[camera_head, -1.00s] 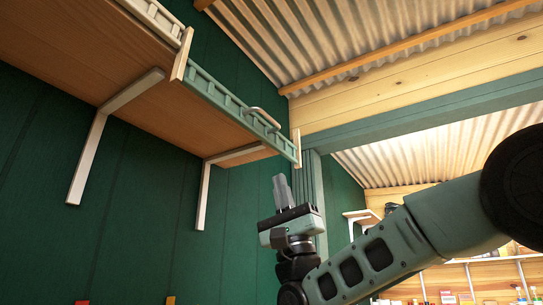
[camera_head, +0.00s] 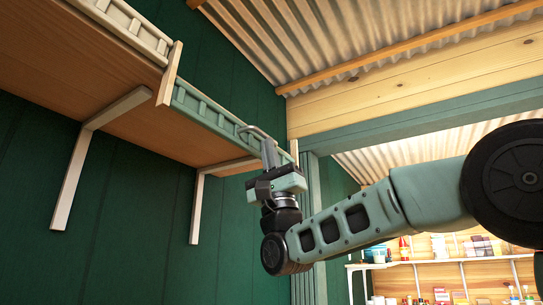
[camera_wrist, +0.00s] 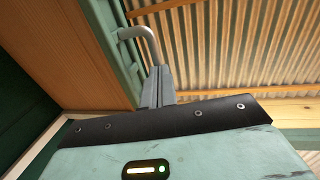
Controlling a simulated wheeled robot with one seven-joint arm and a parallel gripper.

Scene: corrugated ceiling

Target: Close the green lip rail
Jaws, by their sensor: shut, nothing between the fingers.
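The green lip rail (camera_head: 207,112) runs along the front edge of the right-hand section of a high wooden shelf, seen from below. Its grey bar handle (camera_head: 252,130) sticks out near the right end. In the wrist view the handle (camera_wrist: 143,36) curves out from the green rail (camera_wrist: 110,32). My gripper (camera_head: 268,148) is shut and empty, pointing up, with its fingertips at the handle's right end. In the wrist view the fingers (camera_wrist: 157,82) overlap the handle's end; I cannot tell whether they touch. The rail's far right end is partly hidden behind my gripper.
A white rail (camera_head: 130,25) lines the left shelf section, past a wooden divider (camera_head: 170,73). White brackets (camera_head: 72,178) hold the shelf on the dark green wall. A lit shelf with several small goods (camera_head: 440,245) stands at the back right.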

